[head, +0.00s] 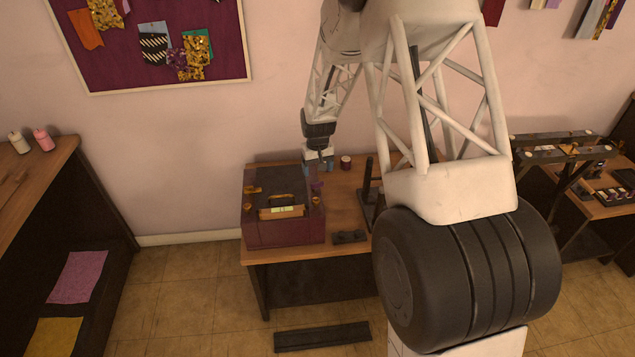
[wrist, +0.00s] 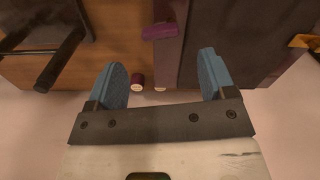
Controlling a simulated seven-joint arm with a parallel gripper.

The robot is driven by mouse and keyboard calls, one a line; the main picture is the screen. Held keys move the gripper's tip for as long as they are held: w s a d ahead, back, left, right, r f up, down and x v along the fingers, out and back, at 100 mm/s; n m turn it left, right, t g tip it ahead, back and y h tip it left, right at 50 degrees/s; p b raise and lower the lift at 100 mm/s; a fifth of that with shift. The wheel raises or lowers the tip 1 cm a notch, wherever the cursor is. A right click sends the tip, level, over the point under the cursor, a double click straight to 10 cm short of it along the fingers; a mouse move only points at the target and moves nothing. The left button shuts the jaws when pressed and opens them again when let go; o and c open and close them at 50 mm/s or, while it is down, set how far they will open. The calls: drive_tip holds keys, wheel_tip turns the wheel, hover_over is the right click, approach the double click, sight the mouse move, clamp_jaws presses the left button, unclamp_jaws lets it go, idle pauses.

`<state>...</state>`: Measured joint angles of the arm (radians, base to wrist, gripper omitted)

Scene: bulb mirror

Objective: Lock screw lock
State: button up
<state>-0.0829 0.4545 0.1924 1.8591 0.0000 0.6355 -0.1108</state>
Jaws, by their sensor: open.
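My gripper (head: 319,168) hangs over the back right of a maroon-and-dark box (head: 284,234) on the wooden table. In the wrist view my gripper (wrist: 162,66) has its two blue fingers wide apart with nothing held between them. A small purple knob or handle (wrist: 158,31) lies ahead of the fingers, apart from them, on a maroon strip of the box. It also shows in the head view (head: 317,187). Gold fittings (head: 254,190) sit on the box top, one also at the right edge of the wrist view (wrist: 303,41). Which part is the screw lock I cannot tell.
A dark stand (head: 368,185) and a small dark object (head: 349,237) are right of the box. A pink wall is close behind.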

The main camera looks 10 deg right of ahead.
sight(318, 183)
drive_tip(key=shift+f, duration=3.3)
drive_tip(key=shift+c, duration=0.4)
drive_tip(key=c, duration=0.9)
drive_tip(key=shift+o, duration=0.2)
drive_tip(key=shift+s+m, duration=0.1)
drive_tip(key=shift+m, duration=1.1)
drive_tip(key=o, duration=0.9)
drive_tip(key=shift+o, duration=0.2)
